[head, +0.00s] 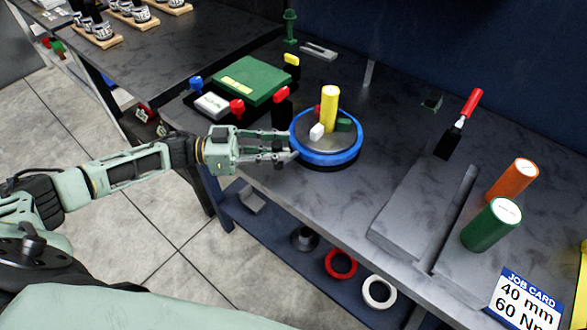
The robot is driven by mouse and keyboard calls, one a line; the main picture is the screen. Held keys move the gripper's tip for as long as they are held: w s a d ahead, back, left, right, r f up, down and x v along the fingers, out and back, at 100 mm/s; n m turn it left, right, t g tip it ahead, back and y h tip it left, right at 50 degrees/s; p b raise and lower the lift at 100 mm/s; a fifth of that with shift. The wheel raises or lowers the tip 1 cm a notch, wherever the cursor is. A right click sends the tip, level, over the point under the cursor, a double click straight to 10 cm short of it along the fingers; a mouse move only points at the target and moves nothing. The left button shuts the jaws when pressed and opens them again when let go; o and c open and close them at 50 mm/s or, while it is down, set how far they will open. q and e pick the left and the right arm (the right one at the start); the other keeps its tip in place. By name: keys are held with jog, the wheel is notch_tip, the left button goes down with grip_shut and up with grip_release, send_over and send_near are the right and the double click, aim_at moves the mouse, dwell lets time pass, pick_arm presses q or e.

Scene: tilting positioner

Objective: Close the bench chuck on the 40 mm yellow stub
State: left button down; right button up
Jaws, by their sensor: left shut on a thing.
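The yellow stub (330,108) stands upright at the middle of the round bench chuck (325,150). The chuck has a grey top face and a blue ring (334,158) around it. White, green and red jaws sit around the stub's foot; I cannot tell whether they touch it. My left gripper (290,146) reaches in from the left, its fingers level and shut on the left side of the blue ring. The exact contact is small and partly hidden. My right gripper is not in view.
A job card (526,302) reads 40 mm, 60 Nm. Orange (512,180) and green (491,224) stubs stand at the right by a grey slotted block (425,215). A red-handled tool (461,120) stands behind. A green box (252,80) sits back left.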

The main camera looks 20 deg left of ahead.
pick_arm(q)
jog(key=shift+w+a+f+b, duration=0.1)
jog(key=shift+w+a+b, duration=0.4)
jog(key=shift+a, duration=0.3)
jog(key=shift+w+a+b, duration=0.3)
jog(key=shift+w+a, duration=0.3)
jog(key=shift+a, duration=0.05)
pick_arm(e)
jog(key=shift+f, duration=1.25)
pick_arm(q)
jog(key=c, duration=2)
grip_release()
jog(key=shift+r, duration=0.2)
jog(key=o, duration=0.4)
jog(key=shift+a+f, duration=0.1)
jog(key=shift+a, duration=0.15)
jog(key=shift+o, duration=0.2)
jog(key=shift+d, duration=0.1)
